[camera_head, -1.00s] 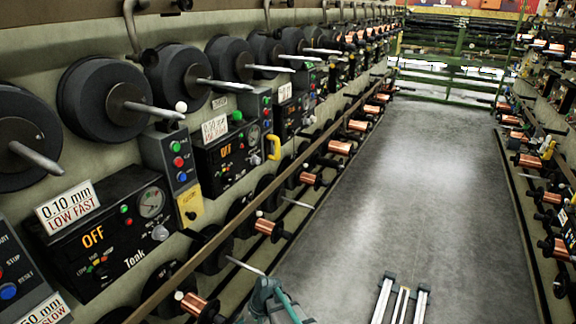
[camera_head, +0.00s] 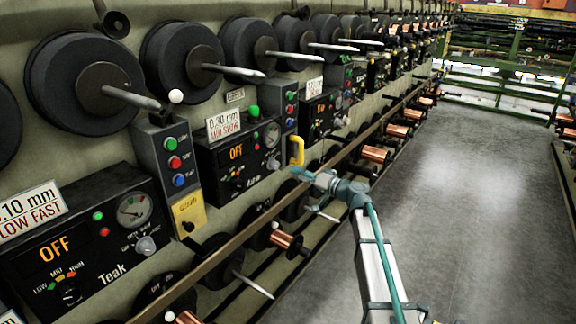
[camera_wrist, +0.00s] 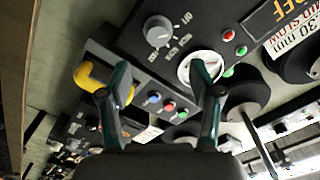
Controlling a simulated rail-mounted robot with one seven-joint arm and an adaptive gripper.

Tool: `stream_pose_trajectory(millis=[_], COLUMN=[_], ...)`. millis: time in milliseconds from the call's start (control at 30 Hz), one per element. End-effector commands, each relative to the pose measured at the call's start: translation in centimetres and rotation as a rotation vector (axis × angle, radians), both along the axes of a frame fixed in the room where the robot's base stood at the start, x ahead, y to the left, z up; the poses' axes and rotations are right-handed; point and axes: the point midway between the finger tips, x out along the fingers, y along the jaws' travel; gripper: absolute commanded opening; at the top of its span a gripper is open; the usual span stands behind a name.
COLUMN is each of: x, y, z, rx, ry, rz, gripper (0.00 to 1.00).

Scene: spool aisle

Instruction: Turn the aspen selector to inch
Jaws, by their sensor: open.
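The nearer panels are the one marked Teak (camera_head: 90,235) and a black panel (camera_head: 228,175) marked 0.30 mm MID SLOW, whose name I cannot read clearly. That second panel has a grey selector knob (camera_head: 273,165) below its gauge; the knob also shows in the wrist view (camera_wrist: 158,31), with small position labels around it. I cannot read which position it points to, nor confirm which panel is aspen. My gripper (camera_head: 310,190) is open and empty, to the right of this panel and apart from it. In the wrist view my two fingers (camera_wrist: 162,82) are spread, below the knob.
A yellow handle (camera_head: 297,151) sticks out at the panel's right, beside a grey button box (camera_head: 291,105). A long rail (camera_head: 235,240) and copper spools (camera_head: 288,243) run below the panels. Black reels with spindles (camera_head: 185,60) project above. The aisle floor (camera_head: 470,200) is clear.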

Motion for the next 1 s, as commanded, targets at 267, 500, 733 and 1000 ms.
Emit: stream_pose_trajectory(millis=[267, 500, 733, 1000], x=[2.4, 4.4, 5.5, 5.6], y=[3.4, 6.7, 8.4, 8.6], z=[-0.1, -0.1, -0.2, -0.2], rx=[-0.002, -0.002, -0.002, -0.002], ry=[0.002, 0.004, 0.004, 0.004], rz=[0.002, 0.002, 0.001, 0.000], gripper=[0.64, 0.64, 0.64, 0.64])
